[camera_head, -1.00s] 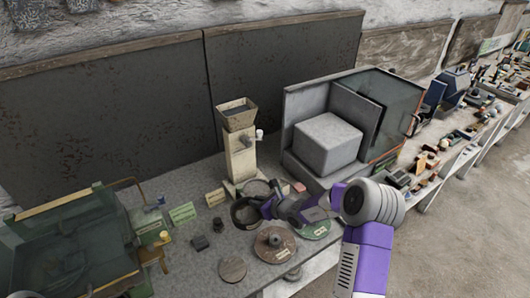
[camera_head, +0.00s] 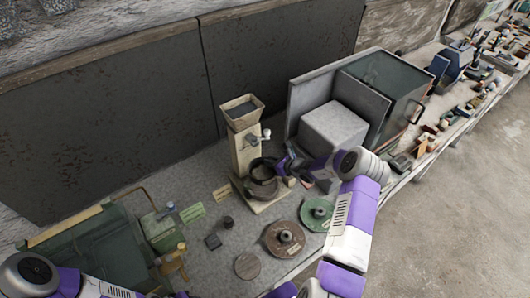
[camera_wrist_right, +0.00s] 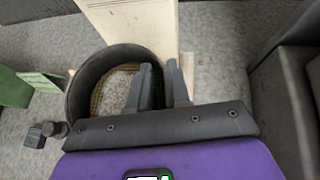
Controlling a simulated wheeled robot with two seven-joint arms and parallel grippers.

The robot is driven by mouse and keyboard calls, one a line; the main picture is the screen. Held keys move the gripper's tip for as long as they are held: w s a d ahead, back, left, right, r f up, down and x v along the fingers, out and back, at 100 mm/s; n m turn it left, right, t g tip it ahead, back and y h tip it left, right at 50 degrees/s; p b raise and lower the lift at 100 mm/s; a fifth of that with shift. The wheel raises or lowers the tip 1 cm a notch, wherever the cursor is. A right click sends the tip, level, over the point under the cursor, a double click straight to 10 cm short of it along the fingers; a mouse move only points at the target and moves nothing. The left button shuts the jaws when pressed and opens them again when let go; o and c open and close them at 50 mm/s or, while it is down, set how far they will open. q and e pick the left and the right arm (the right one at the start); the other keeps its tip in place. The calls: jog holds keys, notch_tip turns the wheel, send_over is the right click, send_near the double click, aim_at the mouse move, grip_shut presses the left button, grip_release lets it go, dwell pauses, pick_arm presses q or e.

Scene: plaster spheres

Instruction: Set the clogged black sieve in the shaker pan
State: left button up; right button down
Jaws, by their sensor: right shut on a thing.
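The black sieve (camera_head: 262,170) is a dark round ring held at the shaker, the cream stand with a hopper on top (camera_head: 242,150). My right gripper (camera_head: 281,164) is shut on the sieve's right rim. In the right wrist view the sieve (camera_wrist_right: 88,82) shows a tan, grain-filled mesh, and the gripper's fingers (camera_wrist_right: 160,82) straddle its wall. A dark round rim just below the sieve, seemingly the shaker pan (camera_head: 263,192), is mostly covered by it. I cannot tell whether sieve and pan touch. My left gripper is out of frame; only part of its arm shows bottom left.
A grey box enclosure (camera_head: 335,130) stands close right of the shaker. A brown disc (camera_head: 283,240), a green disc (camera_head: 318,214) and a plain round disc (camera_head: 248,265) lie in front. A green machine (camera_head: 100,250) stands left. Small dark blocks (camera_head: 213,242) lie between.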

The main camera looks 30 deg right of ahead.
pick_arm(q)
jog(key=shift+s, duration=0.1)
pick_arm(e)
jog(key=shift+r, duration=0.1)
jog(key=shift+s, duration=0.1)
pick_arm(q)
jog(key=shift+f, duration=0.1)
pick_arm(e)
jog(key=shift+s+d, duration=0.1)
pick_arm(q)
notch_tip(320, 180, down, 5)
jog(key=b, duration=0.5)
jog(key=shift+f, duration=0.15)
pick_arm(e)
notch_tip(320, 180, down, 6)
jog(key=shift+r, duration=0.2)
pick_arm(q)
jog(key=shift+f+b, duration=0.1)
jog(key=shift+b, duration=0.3)
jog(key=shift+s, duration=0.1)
pick_arm(e)
jog(key=shift+r, duration=0.1)
